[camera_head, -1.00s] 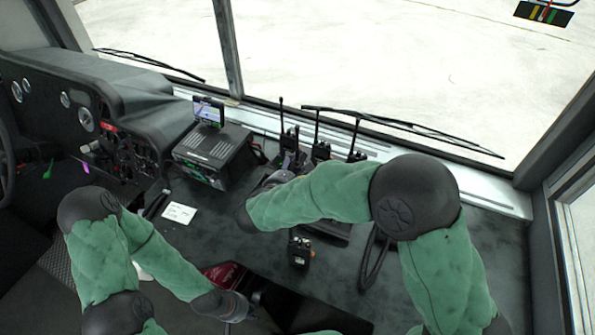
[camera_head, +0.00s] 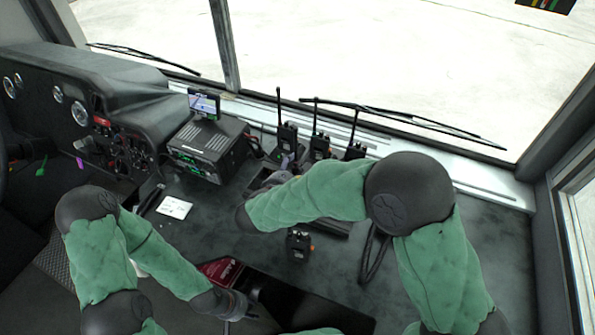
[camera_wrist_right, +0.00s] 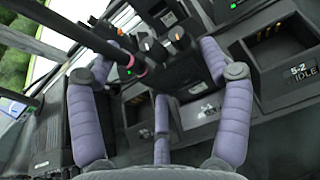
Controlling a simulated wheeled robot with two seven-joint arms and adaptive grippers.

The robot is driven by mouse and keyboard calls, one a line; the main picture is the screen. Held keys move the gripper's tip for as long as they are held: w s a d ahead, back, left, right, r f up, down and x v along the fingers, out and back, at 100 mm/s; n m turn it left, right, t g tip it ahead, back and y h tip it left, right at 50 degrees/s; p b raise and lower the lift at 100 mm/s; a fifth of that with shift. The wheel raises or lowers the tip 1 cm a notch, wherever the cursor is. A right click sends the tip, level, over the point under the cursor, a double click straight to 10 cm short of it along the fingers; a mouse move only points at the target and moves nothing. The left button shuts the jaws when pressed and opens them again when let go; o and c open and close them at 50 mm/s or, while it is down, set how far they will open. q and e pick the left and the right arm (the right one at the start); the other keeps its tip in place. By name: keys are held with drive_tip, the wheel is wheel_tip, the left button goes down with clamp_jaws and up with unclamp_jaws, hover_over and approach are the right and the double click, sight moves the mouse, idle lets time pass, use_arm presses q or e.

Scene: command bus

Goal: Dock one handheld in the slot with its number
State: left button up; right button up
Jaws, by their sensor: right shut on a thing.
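My right gripper (camera_wrist_right: 160,75) is shut on a black handheld (camera_wrist_right: 185,65) with knobs and a thick antenna; its purple fingers flank the radio. In the head view the held handheld (camera_head: 287,135) stands upright at the left of the row. Two more handhelds, one in the middle (camera_head: 319,146) and one at the right (camera_head: 355,151), stand beside it. Another handheld (camera_head: 298,244) is on the dashboard nearer me. The dock (camera_wrist_right: 250,95) shows empty bays and an "S-2 IDLE" label; the held radio's base is hidden. My left gripper (camera_head: 236,305) is low; its fingertips are unclear.
A radio console (camera_head: 208,148) with a small screen (camera_head: 204,104) stands left of the dock. A white card (camera_head: 174,207) lies on the dashboard. A red booklet (camera_head: 222,270) is near my left gripper. A cable (camera_head: 372,262) loops right of the near handheld. The dashboard further right is clear.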

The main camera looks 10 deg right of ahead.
drive_tip(key=shift+a+f, duration=0.1)
drive_tip(key=shift+f, duration=0.15)
idle(0.7)
drive_tip(key=o, duration=1.6)
drive_tip(key=shift+o, duration=0.2)
drive_tip(key=shift+f, duration=0.1)
drive_tip(key=v, duration=0.7)
drive_tip(key=shift+s, duration=0.2)
drive_tip(key=shift+a, duration=0.1)
